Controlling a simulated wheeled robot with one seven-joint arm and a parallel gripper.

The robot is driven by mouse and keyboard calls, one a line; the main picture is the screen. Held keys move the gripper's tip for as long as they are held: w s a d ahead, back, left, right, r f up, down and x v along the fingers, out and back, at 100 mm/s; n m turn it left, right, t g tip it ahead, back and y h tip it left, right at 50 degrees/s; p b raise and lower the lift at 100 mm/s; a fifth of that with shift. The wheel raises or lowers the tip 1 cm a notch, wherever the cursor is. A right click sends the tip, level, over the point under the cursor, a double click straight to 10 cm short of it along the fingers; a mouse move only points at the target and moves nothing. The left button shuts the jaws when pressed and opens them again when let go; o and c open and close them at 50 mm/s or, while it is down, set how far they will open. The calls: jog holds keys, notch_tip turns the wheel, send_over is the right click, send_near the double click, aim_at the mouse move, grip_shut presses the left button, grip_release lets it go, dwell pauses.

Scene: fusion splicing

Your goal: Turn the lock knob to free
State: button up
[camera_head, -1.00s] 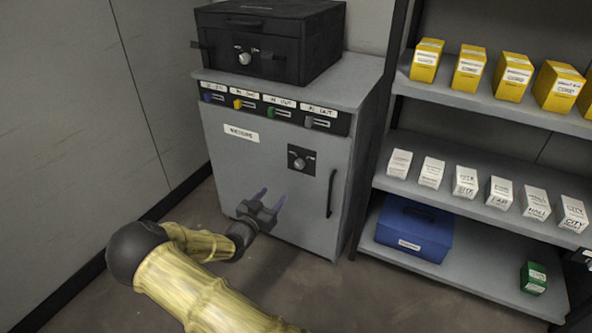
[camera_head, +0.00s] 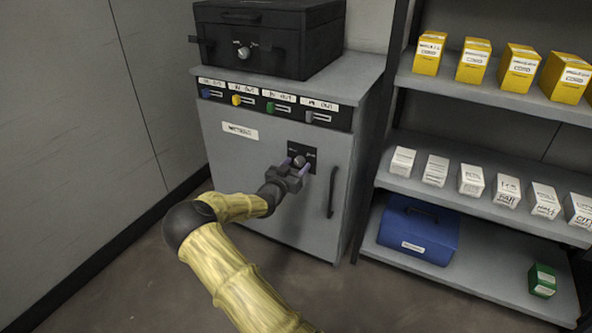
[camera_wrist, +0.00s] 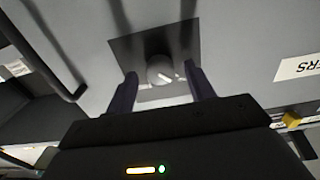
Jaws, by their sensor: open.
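The lock knob (camera_head: 299,161) is a round grey knob on a dark square plate on the front of the grey cabinet (camera_head: 250,180). In the wrist view the knob (camera_wrist: 161,70) shows a pale pointer mark and sits between my two fingers. My gripper (camera_head: 293,163) is open in front of the plate, and in the wrist view its fingers (camera_wrist: 160,88) stand on either side of the knob, apart from it. The labels on the plate are too small to read, and my gripper partly hides the plate in the head view.
A dark vertical handle (camera_head: 332,192) is on the cabinet front, right of the knob. A black box (camera_head: 285,45) with its own knob (camera_head: 244,53) stands on top. Coloured sliders (camera_head: 270,107) run along the upper front. A shelf (camera_head: 400,220) with boxes stands at the right.

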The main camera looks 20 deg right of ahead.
jog(key=shift+w+d, duration=0.15)
jog(key=shift+c, duration=0.2)
jog(key=c, duration=0.9)
jog(key=shift+c, duration=0.2)
